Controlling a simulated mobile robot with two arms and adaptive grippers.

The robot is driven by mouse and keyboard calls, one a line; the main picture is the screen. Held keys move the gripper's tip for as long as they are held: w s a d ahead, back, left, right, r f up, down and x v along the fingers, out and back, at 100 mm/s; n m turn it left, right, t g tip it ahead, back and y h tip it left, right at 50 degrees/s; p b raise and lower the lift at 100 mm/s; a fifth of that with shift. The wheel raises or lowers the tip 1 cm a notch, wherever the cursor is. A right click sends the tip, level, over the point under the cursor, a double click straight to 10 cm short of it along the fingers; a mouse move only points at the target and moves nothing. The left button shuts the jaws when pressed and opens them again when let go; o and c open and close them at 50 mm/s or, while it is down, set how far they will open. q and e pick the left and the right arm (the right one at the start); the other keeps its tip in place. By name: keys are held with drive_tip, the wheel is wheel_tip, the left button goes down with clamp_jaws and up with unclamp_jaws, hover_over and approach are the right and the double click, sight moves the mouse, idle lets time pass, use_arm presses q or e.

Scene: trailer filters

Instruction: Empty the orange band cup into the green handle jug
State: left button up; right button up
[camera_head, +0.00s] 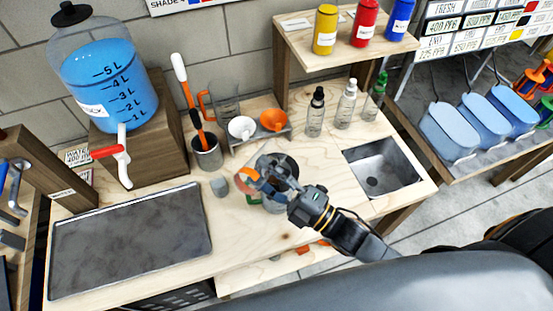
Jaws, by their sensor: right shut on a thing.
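My right gripper (262,184) reaches in from the lower right over the middle of the bench. It is shut on the orange band cup (246,178), which looks tilted, its opening to the left. The cup is partly hidden by the gripper fingers. The green handle jug (281,166) is a clear grey vessel right behind and below the gripper; a bit of its green handle (253,200) shows at the lower left. The gripper and wrist cover much of the jug, and its contents cannot be made out. My left gripper is not in view.
A small grey cylinder (219,186) stands just left of the cup. A tool holder (207,152), an orange-handled jug (222,104) and a funnel rack (262,137) stand behind. Spray bottles (315,112) and a sink (382,169) are to the right. A dark tray (130,240) lies left.

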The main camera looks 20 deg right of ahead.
drive_tip(key=shift+w+d+r+m+h+p, duration=0.25)
drive_tip(key=shift+r+m+p, duration=0.1)
drive_tip(key=shift+m+p, duration=0.35)
drive_tip(key=shift+w+d+r+m+h+p, duration=0.2)
drive_tip(key=shift+r+m+p, duration=0.15)
drive_tip(key=shift+m+p, duration=0.4)
drive_tip(key=shift+w+d+r+m+h+p, duration=0.15)
drive_tip(key=shift+d+r+m+h+p, duration=0.15)
drive_tip(key=shift+m+p, duration=0.4)
idle(0.7)
drive_tip(key=shift+w+d+r+m+t+p, duration=0.1)
drive_tip(key=shift+w+r+m+t+p, duration=0.15)
drive_tip(key=shift+m, duration=0.4)
drive_tip(key=shift+w+d+r+m+h, duration=0.1)
drive_tip(key=shift+d+m+h, duration=0.15)
drive_tip(key=shift+m, duration=0.25)
drive_tip(key=shift+a, duration=0.1)
idle(1.0)
